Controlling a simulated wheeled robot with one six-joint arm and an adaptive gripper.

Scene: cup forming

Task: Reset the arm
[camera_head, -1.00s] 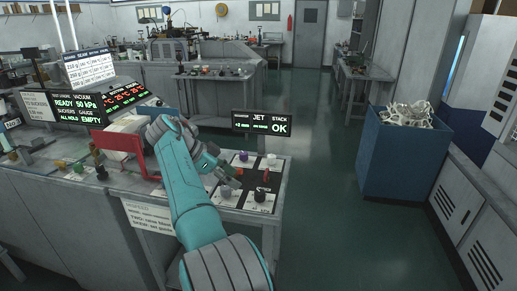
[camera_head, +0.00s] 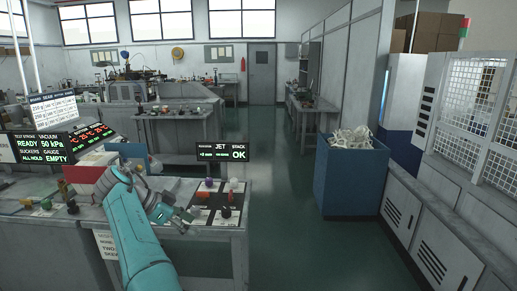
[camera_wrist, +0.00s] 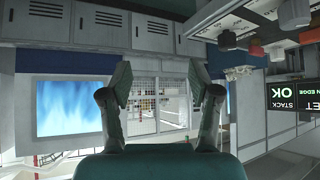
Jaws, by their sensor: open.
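My arm reaches up from the bottom of the head view, in teal. My gripper (camera_head: 181,217) is at its end, over the near part of the workbench (camera_head: 215,232), beside a dark panel of small coloured knobs (camera_head: 207,198). In the wrist view my gripper (camera_wrist: 160,88) shows its two fingers spread wide apart with nothing between them. The wrist picture looks out past the bench toward lockers (camera_wrist: 150,38) and a mesh panel (camera_wrist: 160,100), and it appears upside down.
A "JET STACK OK" display (camera_head: 222,151) stands behind the knobs. A blue bin with pale scrap (camera_head: 345,178) stands across the aisle. The green floor (camera_head: 285,235) between is clear.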

